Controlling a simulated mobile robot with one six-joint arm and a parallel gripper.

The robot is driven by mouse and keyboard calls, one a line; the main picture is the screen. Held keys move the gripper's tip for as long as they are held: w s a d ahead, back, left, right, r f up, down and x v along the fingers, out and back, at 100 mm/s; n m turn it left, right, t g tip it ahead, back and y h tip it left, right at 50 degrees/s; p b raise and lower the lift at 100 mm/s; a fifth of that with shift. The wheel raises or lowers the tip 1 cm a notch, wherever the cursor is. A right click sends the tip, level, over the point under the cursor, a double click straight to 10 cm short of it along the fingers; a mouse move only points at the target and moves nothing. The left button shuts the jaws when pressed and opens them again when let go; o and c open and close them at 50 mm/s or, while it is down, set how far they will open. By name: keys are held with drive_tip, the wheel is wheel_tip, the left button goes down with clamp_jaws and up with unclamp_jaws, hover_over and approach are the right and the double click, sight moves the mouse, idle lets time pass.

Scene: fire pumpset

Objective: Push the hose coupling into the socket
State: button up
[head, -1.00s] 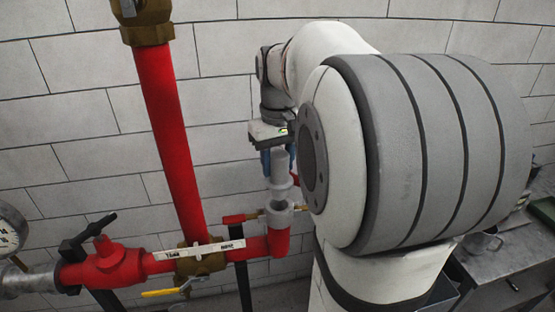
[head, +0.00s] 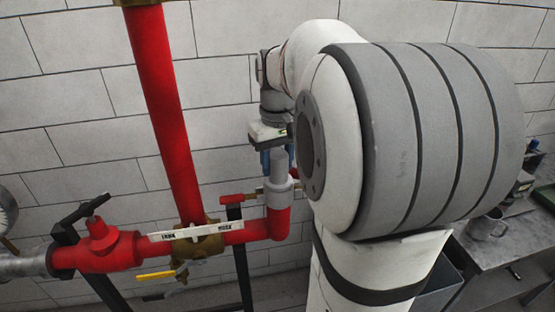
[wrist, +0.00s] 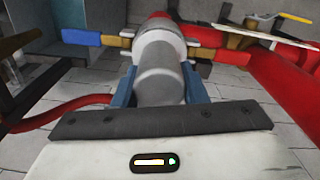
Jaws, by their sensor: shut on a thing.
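The hose coupling (head: 279,162) is a grey cylinder held upright; it also shows in the wrist view (wrist: 160,82). My gripper (head: 277,160) is shut on it, with one blue finger on each side, as the wrist view (wrist: 158,88) shows. The socket (head: 281,194) is a light grey ring with brass side arms, on top of the red elbow pipe (head: 279,222). The coupling's lower end is in the socket's mouth, in line with it. How deep it sits is hidden. In the wrist view the socket (wrist: 162,46) lies just beyond the coupling.
A red pipe (head: 165,110) rises left of my gripper. A red valve (head: 102,243) with a black handle and a labelled white bar (head: 195,230) are at lower left. A red hose (wrist: 60,115) curves left in the wrist view. A metal bench (head: 500,250) stands at right.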

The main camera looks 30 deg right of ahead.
idle(0.4)
drive_tip(key=o, duration=1.4)
drive_tip(key=shift+c, duration=0.2)
drive_tip(key=shift+f, duration=0.1)
drive_tip(key=shift+r+b, duration=0.4)
drive_tip(key=shift+r, duration=3.55)
